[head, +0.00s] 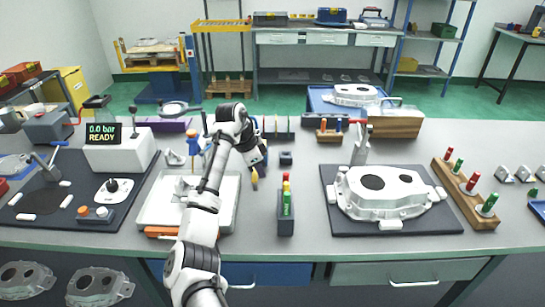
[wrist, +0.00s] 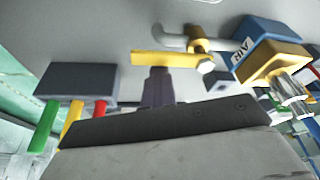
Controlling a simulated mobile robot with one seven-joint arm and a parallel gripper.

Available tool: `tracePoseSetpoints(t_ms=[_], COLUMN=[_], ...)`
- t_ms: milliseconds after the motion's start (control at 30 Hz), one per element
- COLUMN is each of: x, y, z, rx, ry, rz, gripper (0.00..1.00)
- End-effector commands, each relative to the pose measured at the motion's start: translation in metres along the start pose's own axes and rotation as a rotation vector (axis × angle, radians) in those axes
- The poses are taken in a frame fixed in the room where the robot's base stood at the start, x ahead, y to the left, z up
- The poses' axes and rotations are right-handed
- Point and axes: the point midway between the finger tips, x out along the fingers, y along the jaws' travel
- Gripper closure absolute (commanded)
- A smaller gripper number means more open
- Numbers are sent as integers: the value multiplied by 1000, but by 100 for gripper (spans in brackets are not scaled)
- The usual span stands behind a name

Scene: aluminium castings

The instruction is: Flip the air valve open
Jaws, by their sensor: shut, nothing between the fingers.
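The air valve's yellow lever (wrist: 168,59) shows in the wrist view, reaching left from a silver nut beside the brass valve body (wrist: 200,40). A grey pipe meets the brass body, with a blue block (wrist: 255,40) marked "AIR" to its right. In this view the lever lies roughly along the pipe. My gripper (wrist: 158,73) is shut and empty, its dark fingertips right at the lever's middle; I cannot tell whether they touch. In the head view my gripper (head: 257,160) points down at the bench, just above a small yellow piece; my arm hides most of the valve.
A dark box with red, yellow and green pieces (head: 286,225) stands close to the gripper; it also shows in the wrist view (wrist: 75,82). A white tray (head: 160,205) lies left of my arm. A casting (head: 385,192) sits on a dark mat at right.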

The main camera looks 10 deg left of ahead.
Motion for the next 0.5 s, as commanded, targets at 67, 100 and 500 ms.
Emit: tracePoseSetpoints(t_ms=[67, 100, 500], x=[-1, -1, 11], y=[-1, -1, 10], z=[1, 1, -44], rx=[-3, -3, 3], ry=[-1, -1, 1], rz=[-2, -2, 2], gripper=[100, 100, 100])
